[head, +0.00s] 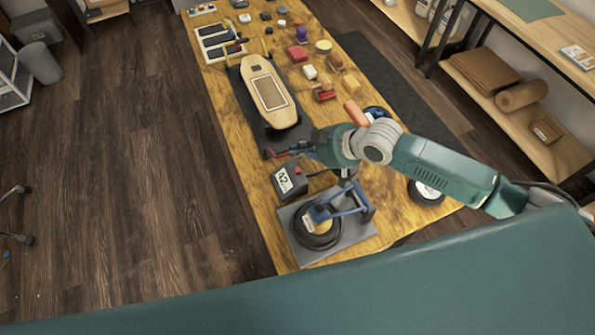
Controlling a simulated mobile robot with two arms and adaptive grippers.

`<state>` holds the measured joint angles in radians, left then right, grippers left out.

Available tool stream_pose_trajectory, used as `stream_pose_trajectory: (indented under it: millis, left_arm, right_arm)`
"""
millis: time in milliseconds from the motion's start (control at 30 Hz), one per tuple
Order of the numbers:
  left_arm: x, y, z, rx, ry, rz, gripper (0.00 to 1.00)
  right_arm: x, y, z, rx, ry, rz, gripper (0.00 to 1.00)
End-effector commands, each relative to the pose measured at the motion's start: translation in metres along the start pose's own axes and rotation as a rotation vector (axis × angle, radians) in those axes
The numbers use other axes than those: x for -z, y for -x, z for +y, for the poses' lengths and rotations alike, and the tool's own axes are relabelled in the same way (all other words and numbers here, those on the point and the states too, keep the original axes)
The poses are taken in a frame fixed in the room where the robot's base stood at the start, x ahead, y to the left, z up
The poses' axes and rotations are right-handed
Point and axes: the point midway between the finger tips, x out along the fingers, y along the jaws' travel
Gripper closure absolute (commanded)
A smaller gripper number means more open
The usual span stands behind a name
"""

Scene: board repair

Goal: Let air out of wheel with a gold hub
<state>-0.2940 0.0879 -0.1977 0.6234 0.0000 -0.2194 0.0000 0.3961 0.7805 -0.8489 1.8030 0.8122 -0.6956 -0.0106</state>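A black wheel with a gold-yellow hub (303,238) lies on a grey plate (350,236) at the table's near end. A blue frame (362,203) stands over it and hides part of the hub. A dark box with a lit display (290,180) and a red part sits just behind the plate. My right arm reaches in from the right, above the table. My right gripper (284,151) points left, behind the display box and near the skateboard's near end. Its fingers are small and dark, so their opening and any held thing are unclear. My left gripper is out of view.
A skateboard (270,90) lies on a dark mat along the table's left side. Another wheel (426,193) lies right of the plate, and a blue-hubbed one (377,113) is partly behind my arm. Several small coloured blocks stand farther back. Shelves line the right.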

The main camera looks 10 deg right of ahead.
Motion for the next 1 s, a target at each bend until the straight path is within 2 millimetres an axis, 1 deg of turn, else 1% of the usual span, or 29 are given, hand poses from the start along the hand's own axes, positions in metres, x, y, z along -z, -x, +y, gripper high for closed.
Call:
stream_pose_trajectory:
  millis: [33,133,233,300,533,1000]
  left_arm:
    - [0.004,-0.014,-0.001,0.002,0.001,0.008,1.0]
    - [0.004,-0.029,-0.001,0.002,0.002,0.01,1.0]
    - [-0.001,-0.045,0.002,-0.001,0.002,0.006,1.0]
    - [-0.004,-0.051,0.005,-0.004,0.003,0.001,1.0]
    - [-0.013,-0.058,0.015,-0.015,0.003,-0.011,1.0]
    - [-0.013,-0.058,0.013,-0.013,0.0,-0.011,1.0]
  right_arm:
    - [-0.01,-0.01,0.0,0.0,0.001,0.0,1.0]
    - [-0.021,-0.02,0.0,0.0,0.001,0.0,1.0]
    - [-0.031,-0.03,0.0,0.0,0.001,0.0,1.0]
    - [-0.036,-0.035,0.0,0.0,0.0,-0.001,1.0]
    - [-0.047,-0.047,0.0,0.0,-0.001,0.001,1.0]
    - [-0.048,-0.047,0.0,0.0,0.0,0.0,1.0]
